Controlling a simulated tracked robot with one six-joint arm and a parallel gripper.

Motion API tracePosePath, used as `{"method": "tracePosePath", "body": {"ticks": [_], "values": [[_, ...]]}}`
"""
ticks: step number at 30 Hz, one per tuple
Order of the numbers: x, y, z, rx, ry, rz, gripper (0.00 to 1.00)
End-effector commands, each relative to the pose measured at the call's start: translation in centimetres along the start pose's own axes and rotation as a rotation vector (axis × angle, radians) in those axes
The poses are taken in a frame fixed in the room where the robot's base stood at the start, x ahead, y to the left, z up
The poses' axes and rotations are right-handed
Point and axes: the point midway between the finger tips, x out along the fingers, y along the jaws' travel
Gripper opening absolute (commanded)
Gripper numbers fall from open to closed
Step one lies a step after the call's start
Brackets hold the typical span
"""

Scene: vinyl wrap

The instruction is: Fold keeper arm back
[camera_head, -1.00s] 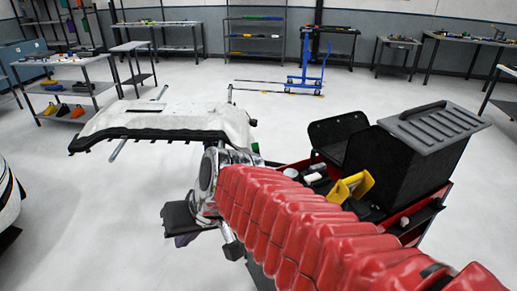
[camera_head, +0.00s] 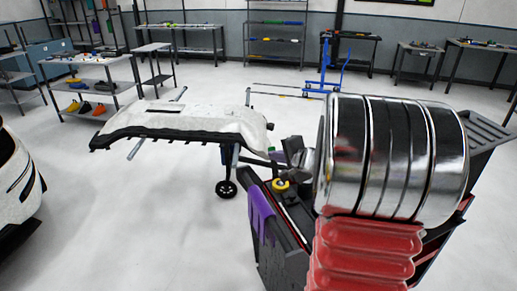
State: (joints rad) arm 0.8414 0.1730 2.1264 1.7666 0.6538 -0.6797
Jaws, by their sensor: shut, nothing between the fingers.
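A white bumper-shaped panel (camera_head: 190,122) with a black lower edge lies across a wheeled stand (camera_head: 226,188) left of centre. Grey bar ends stick out past the panel at the front left (camera_head: 136,149) and at the back (camera_head: 180,94). A thin upright post (camera_head: 248,96) stands at the panel's back right. I cannot tell which of these is the keeper arm. My arm, with a red ribbed sleeve and a large chrome section, fills the right foreground. My gripper cannot be made out; the chrome section blocks the view behind it.
A dark cart with a purple cloth (camera_head: 262,212) and a yellow tape roll (camera_head: 281,185) stands between panel and arm. A white car (camera_head: 18,185) is at the left edge. A blue lift (camera_head: 325,75) and benches stand behind. The floor in front of the panel is clear.

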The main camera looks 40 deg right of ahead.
Motion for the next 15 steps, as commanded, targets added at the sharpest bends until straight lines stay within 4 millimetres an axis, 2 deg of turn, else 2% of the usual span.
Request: {"method": "tracePosePath", "body": {"ticks": [1, 3, 6, 15], "values": [[0.1, 1.0, -2.3, 0.044, 0.042, -0.003, 0.00], [0.2, 1.8, -4.5, 0.084, 0.084, -0.010, 0.00], [0.1, 2.4, -6.2, 0.116, 0.119, -0.015, 0.00], [0.1, 2.5, -6.5, 0.122, 0.127, -0.017, 0.00]]}}
